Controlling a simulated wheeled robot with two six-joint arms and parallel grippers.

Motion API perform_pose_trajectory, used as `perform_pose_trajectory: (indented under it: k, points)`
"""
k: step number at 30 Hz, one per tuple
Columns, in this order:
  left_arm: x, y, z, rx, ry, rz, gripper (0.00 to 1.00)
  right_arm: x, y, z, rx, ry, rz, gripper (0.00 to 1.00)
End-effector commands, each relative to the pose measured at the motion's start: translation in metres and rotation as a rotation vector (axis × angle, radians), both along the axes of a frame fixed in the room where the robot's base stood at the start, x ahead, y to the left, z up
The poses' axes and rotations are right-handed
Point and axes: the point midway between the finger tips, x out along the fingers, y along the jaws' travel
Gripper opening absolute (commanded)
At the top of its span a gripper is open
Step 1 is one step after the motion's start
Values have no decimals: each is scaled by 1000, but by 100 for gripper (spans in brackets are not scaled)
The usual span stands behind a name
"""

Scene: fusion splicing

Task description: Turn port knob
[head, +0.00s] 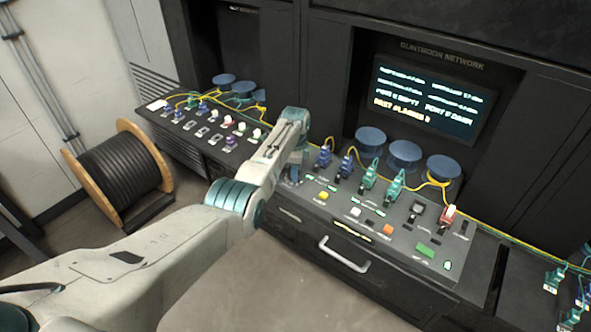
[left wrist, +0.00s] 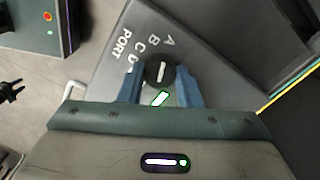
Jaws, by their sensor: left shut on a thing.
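The port knob (left wrist: 160,72) is a round black dial with a white pointer line, in the left wrist view. The line runs nearly up and down in that picture. The lettering PORT and A, B, C, D (left wrist: 150,42) is printed on the grey panel beside it. My left gripper (left wrist: 160,84) has its two blue fingers on either side of the knob and is shut on it. In the head view my left gripper (head: 295,172) reaches down to the left end of the middle console (head: 290,215), and it hides the knob there.
A lit indicator (left wrist: 160,99) sits near the knob between the fingers. Several blue and green connectors (head: 368,177) with yellow cables stand right of my gripper. A screen (head: 425,95) glows behind. A cable reel (head: 120,175) stands on the floor at left.

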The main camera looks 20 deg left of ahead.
Motion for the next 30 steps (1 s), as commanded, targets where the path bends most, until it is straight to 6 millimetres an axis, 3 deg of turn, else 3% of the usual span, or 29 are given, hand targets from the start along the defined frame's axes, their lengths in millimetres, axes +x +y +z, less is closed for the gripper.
perform_pose_trajectory:
  k: [30]
  points:
    - [1,0,2,0,-2,931,8,1,-6,15,-6,-1,1,36]
